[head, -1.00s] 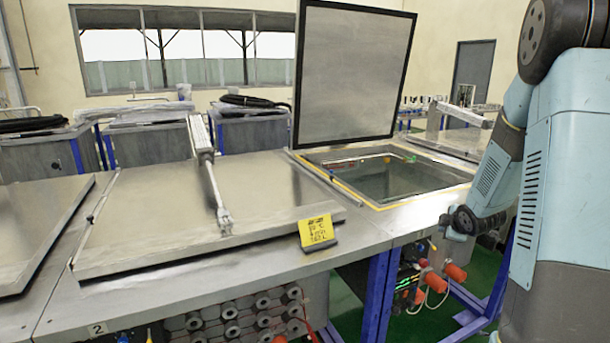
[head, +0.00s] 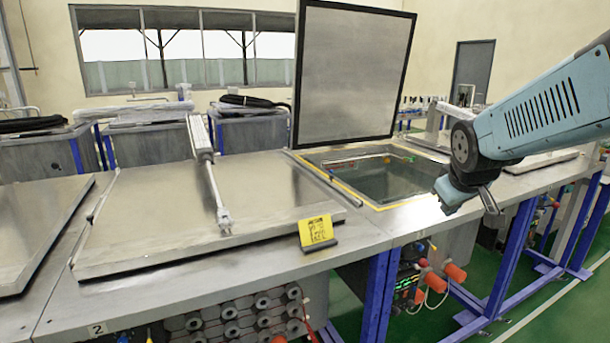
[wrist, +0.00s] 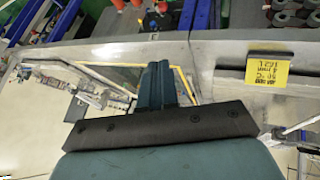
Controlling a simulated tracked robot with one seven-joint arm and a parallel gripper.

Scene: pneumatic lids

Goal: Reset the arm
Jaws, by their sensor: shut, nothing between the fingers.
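My gripper (head: 489,200) is at the right in the head view, in front of the open tank's right front corner and above the bench's front edge. It is shut and holds nothing. In the wrist view, my closed fingers (wrist: 154,86) point toward the bench edge. My blue arm reaches in from the right edge of the head view.
The tank (head: 388,207) has its lid (head: 352,75) raised upright. Left of it lies a closed lid (head: 150,215) with a pneumatic cylinder (head: 208,165) on top. A yellow sign (head: 316,230) stands near the bench's front edge. The green floor (head: 520,310) at right is clear.

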